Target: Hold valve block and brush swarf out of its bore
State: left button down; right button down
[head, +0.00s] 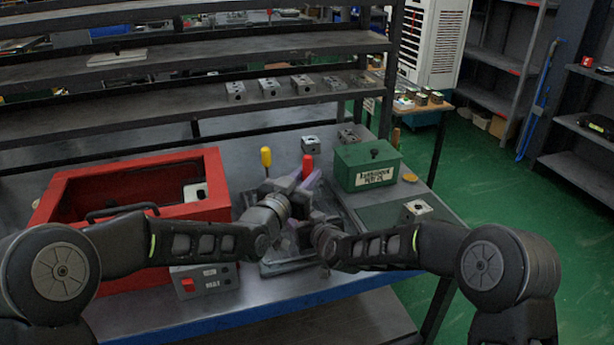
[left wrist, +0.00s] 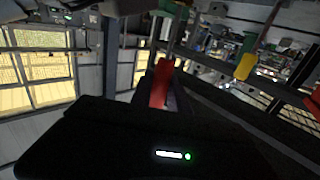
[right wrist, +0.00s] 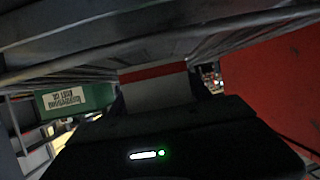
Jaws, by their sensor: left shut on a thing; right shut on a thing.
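My left gripper (head: 300,187) is shut on a red-handled tool, whose red handle (head: 307,167) stands up above the fingers. The red handle also shows between the fingers in the left wrist view (left wrist: 160,83). Its bristles cannot be made out. My right gripper (head: 318,217) is just below and right of the left one, over the bench. I cannot tell whether tool and block touch.
A red open box (head: 75,190) stands left on the bench, with a grey switch box (head: 204,280) before it. A labelled green box (head: 367,166) is at right. A yellow-handled tool (head: 266,157) stands behind. Valve blocks sit on the shelf (head: 268,88), bench (head: 311,144) and green pad (head: 416,211).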

pick_arm(q)
jog(key=shift+f, duration=0.15)
jog(key=shift+f, duration=1.05)
jog(key=shift+r, duration=0.15)
jog(key=shift+r, duration=1.1)
jog(key=shift+f, duration=0.1)
jog(key=shift+f, duration=1.15)
jog(key=shift+r, duration=0.2)
jog(key=shift+r, duration=1.05)
